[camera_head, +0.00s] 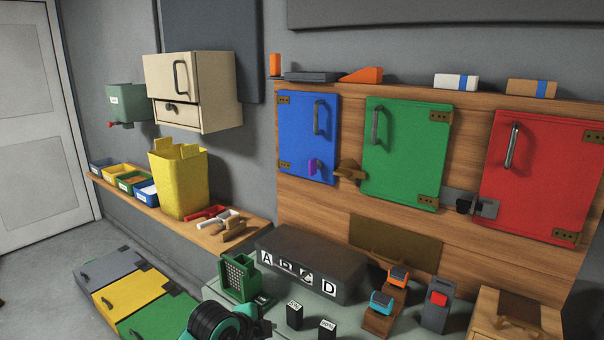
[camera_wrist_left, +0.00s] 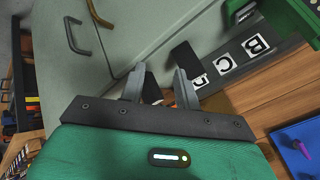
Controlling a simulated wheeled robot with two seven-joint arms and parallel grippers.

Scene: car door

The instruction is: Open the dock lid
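No label reads "dock", so I cannot tell for certain which lid is meant. A long dark grey box (camera_head: 312,262) with white letter tiles A to D on its front stands on the grey-green bench; its tiles also show at the right in the left wrist view. My left arm's black and teal wrist shows at the bottom of the head view, in front of the bench. In the left wrist view my left gripper (camera_wrist_left: 159,82) has its two fingers apart over the bench. A small dark block with a white label (camera_wrist_left: 152,88) shows between or behind them; contact is unclear. My right gripper is out of view.
Small black labelled blocks (camera_head: 294,315), a green perforated holder (camera_head: 240,278) and a wooden stand with orange and blue devices (camera_head: 379,322) crowd the bench. A light wooden box (camera_head: 490,318) stands at right. Blue (camera_head: 308,138), green (camera_head: 405,152) and red (camera_head: 545,175) doors are closed behind.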

